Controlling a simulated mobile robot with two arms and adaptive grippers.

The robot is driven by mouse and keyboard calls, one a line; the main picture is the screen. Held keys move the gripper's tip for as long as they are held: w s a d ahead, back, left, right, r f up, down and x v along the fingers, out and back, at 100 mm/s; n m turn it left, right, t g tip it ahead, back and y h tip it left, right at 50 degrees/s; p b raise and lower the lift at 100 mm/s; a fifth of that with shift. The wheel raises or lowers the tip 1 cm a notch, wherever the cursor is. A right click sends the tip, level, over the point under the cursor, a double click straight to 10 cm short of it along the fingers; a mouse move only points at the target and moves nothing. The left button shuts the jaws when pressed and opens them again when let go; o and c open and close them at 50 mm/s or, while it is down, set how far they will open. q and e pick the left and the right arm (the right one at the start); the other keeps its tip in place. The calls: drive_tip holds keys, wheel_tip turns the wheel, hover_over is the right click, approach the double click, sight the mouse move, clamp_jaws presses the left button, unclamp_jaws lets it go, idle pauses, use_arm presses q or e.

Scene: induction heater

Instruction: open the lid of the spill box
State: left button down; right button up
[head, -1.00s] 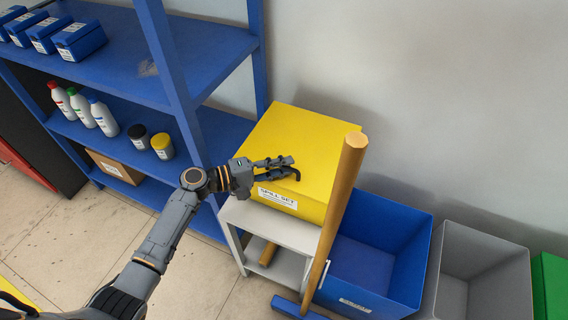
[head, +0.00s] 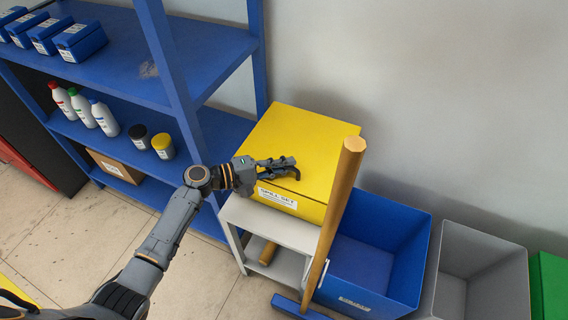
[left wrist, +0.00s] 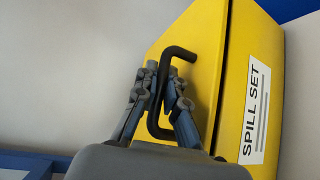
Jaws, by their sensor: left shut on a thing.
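The yellow spill box (head: 318,150) sits on a small grey stand, its lid down, with a "SPILL SET" label (head: 277,199) on its front. In the left wrist view the lid (left wrist: 193,48), the seam below it and the label (left wrist: 256,110) show. My left gripper (head: 291,166) is over the front part of the lid. Its fingers (left wrist: 162,95) are shut on the black bent lid handle (left wrist: 152,112), which also shows at the fingertips in the head view (head: 296,174). My right gripper is not in view.
A broom with a wooden handle (head: 335,215) leans in front of the box's right side. A blue bin (head: 375,255) and a grey bin (head: 485,250) stand to the right. A blue shelf (head: 170,75) stands close on the left, with a wall behind.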

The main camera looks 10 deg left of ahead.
use_arm(q)
drive_tip(key=w+d+r+n+g+y+p, duration=0.1)
drive_tip(key=w+r+p, duration=0.2)
drive_tip(key=r+p, duration=0.4)
drive_tip(key=w+d+r+n+g+y+p, duration=0.1)
drive_tip(key=w+r+n+p, duration=0.1)
drive_tip(key=w+r+p, duration=0.2)
drive_tip(key=shift+r+g+y+p, duration=0.4)
drive_tip(key=shift+r+p, duration=1.25)
drive_tip(key=shift+r, duration=0.05)
drive_tip(key=shift+d, duration=0.1)
drive_tip(key=c, duration=1.7)
unclamp_jaws()
